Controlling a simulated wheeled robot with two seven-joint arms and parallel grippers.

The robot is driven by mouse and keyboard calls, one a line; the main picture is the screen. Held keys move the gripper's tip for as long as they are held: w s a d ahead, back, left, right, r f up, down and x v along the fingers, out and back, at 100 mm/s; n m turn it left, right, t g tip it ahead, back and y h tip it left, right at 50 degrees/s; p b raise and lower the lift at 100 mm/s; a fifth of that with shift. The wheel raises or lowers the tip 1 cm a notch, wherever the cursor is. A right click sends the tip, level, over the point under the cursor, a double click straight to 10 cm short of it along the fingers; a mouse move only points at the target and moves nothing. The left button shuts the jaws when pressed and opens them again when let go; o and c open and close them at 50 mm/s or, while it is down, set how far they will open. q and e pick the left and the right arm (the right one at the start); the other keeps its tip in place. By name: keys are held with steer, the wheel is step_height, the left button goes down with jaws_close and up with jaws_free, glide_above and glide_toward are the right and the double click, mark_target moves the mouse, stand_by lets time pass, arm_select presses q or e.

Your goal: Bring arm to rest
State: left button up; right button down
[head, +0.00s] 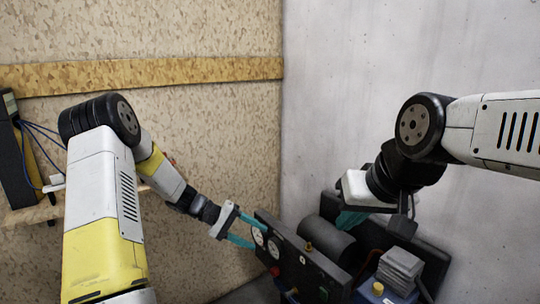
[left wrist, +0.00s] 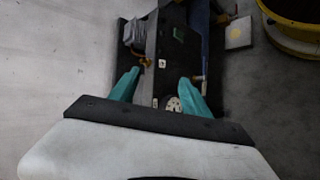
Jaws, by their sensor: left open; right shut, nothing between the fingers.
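My left arm reaches down from the left in the head view. I cannot tell whether the fingers touch the panel. My right arm comes in from the right, and its gripper (head: 350,219) hangs above the machine, its teal fingers mostly hidden behind the wrist.
Behind the panel lies a dark cylinder (head: 328,240). A grey ribbed block (head: 400,267) sits on a blue part at the lower right. A wooden shelf (head: 30,213) with a black box and blue cables is at far left. A yellow round container (left wrist: 295,35) stands on the floor.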

arm_select(q)
steer(key=s+a+r+m+t+y, duration=0.1)
steer(key=s+a+r+t+y, duration=0.2)
steer(key=s+r, duration=0.8)
steer(key=s+a+r+m+t+y, duration=0.2)
steer(key=s+a+r+y, duration=0.4)
steer(key=s+r, duration=0.6)
steer(key=shift+s+r+t, duration=0.15)
steer(key=shift+s+t, duration=0.45)
steer(key=shift+s, duration=0.35)
steer(key=shift+d, duration=0.1)
